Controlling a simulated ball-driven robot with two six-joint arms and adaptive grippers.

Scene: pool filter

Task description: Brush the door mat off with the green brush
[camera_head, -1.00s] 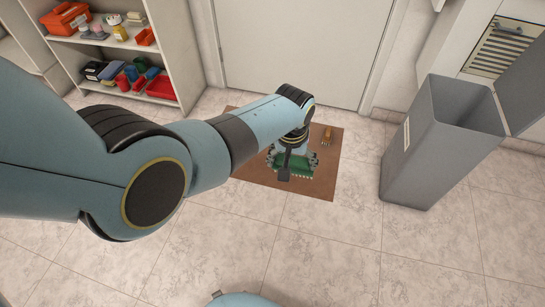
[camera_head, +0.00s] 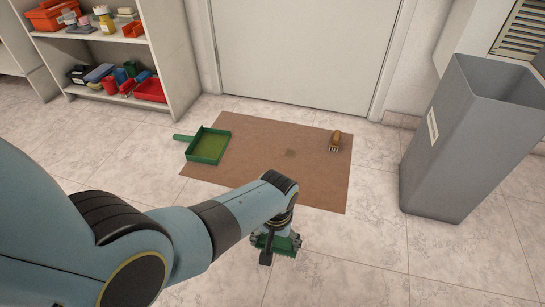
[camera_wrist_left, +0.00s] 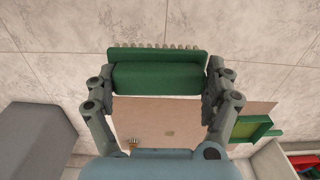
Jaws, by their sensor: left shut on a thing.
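The brown door mat (camera_head: 240,172) lies flat on the tiles before the door. A small greenish-brown patch (camera_head: 290,152) shows near its middle. My left gripper (camera_head: 276,236) is shut on the green brush (camera_head: 286,249), which is over the tiles just off the mat's near edge. The left wrist view shows the brush's green back (camera_wrist_left: 158,78) between both fingers, with a row of pale bristles along its far edge. I cannot tell whether the bristles touch the floor. My right gripper is not in view.
A green dustpan (camera_head: 209,146) lies at the mat's left edge. A small wooden-handled brush (camera_head: 335,141) lies on the mat's right part. A grey bin (camera_head: 455,145) stands at the right, and a white shelf (camera_head: 170,50) with several items at the left. The near tiles are clear.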

